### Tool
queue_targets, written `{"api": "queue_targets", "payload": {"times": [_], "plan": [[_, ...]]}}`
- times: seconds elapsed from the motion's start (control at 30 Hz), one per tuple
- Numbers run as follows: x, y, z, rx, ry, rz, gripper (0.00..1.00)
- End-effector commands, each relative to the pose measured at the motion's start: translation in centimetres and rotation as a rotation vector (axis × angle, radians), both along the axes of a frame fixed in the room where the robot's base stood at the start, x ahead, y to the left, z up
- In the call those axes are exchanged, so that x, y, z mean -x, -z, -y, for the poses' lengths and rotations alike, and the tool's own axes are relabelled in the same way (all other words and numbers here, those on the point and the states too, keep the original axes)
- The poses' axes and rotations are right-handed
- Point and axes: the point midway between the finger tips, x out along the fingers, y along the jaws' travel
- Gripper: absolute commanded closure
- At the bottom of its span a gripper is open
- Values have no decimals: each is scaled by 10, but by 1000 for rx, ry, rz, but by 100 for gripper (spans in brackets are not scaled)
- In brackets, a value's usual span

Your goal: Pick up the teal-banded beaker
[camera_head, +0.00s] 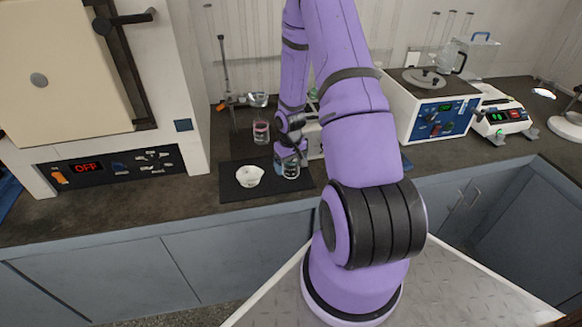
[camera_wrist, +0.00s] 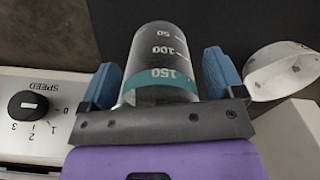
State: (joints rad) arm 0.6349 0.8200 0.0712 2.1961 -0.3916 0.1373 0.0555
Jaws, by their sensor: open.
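The teal-banded beaker (camera_wrist: 160,60) is clear glass with white volume marks and a teal band by the 150 mark. In the wrist view it lies between the two blue fingers of my gripper (camera_wrist: 159,74). The fingers are open, one on each side of the beaker; whether they touch the glass is hard to tell. In the head view my gripper (camera_head: 289,158) is down at the black mat (camera_head: 234,193), and the beaker (camera_head: 291,171) shows at its fingers, partly hidden by them.
A white spouted cup (camera_head: 249,177) stands left of the beaker on the mat; it also shows in the wrist view (camera_wrist: 284,73). Another marked beaker (camera_head: 261,132) stands behind. A device with a speed knob (camera_wrist: 28,106) is close by. An oven (camera_head: 75,90) stands left.

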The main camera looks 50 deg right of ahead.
Motion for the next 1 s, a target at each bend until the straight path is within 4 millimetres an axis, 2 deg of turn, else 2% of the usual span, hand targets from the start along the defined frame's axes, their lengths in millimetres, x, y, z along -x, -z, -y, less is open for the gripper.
{"api": "queue_targets", "payload": {"times": [0.07,0.3,0.67,1.0], "plan": [[0,0,0,0,0,0,13],[0,0,0,0,0,0,65],[-1,-2,-1,0,-1,1,67],[-11,-19,-10,0,-6,2,67]]}}
